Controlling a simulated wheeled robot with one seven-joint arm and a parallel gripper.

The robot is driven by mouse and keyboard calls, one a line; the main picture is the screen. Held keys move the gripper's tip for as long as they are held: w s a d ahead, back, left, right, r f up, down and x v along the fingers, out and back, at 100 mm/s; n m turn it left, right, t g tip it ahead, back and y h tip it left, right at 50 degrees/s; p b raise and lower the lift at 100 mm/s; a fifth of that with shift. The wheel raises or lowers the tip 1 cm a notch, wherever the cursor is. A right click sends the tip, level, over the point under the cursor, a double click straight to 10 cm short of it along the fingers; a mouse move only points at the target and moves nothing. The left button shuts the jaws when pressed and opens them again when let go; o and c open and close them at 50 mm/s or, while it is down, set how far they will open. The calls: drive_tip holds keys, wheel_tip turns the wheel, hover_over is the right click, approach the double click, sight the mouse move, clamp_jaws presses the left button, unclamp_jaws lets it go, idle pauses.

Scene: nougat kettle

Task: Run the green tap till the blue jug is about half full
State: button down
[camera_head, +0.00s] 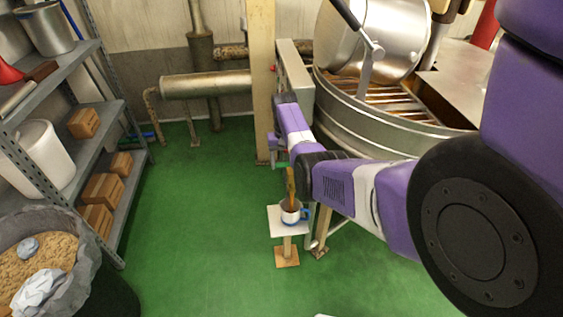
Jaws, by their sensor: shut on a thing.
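The blue jug (293,216), pale-bodied with a blue rim and handle, stands upright on a small white-topped stand (275,222). A brown stream (290,186) comes down from below my arm into its mouth. Brown shows inside the jug, but the level is too small to read exactly. My gripper (276,144) is at the far end of my purple arm, above and slightly left of the jug, beside the kettle's frame. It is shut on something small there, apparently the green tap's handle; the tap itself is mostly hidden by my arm.
The large metal kettle (365,45) sits on a round base (390,135) behind my arm. A cream post (262,80) stands left of it. Grey shelves with boxes (104,190) and a waste bin (88,265) line the left. Green floor (195,220) between is clear.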

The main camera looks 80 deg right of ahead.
idle(0.3)
drive_tip(key=shift+c, duration=1.6)
unclamp_jaws()
drive_tip(key=shift+r, duration=3.95)
drive_tip(key=shift+w+a, duration=0.1)
